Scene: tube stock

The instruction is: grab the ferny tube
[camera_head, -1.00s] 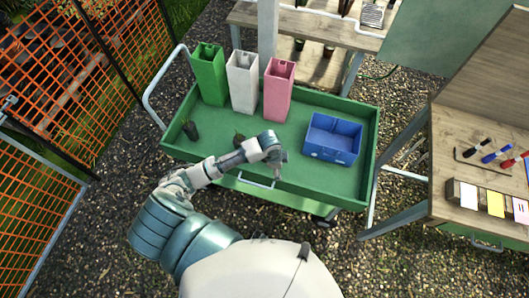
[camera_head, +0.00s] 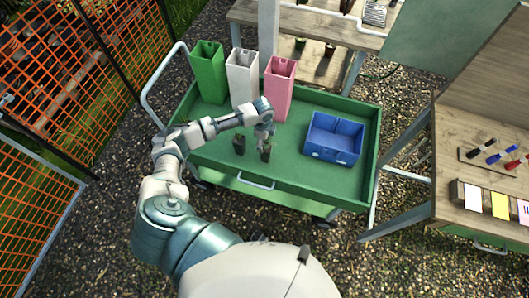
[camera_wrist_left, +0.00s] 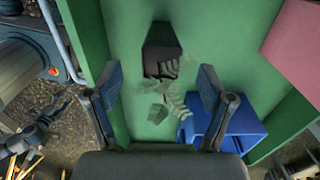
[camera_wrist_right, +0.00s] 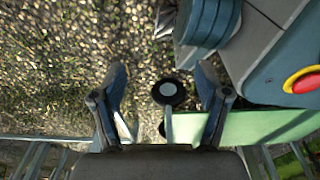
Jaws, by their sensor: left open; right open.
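A dark tube with pale ferny fronds (camera_wrist_left: 161,50) is ahead of my open left gripper (camera_wrist_left: 160,74) in the left wrist view. Its fronds spread toward and between the fingers, with no finger closed on it.
The green cart tray (camera_head: 330,189) also holds a blue bin (camera_head: 333,138) at right and tall green (camera_head: 208,73), white (camera_head: 242,78) and pink (camera_head: 279,90) containers at the back. A wooden bench (camera_head: 455,130) stands at right. The cart's front middle is clear.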

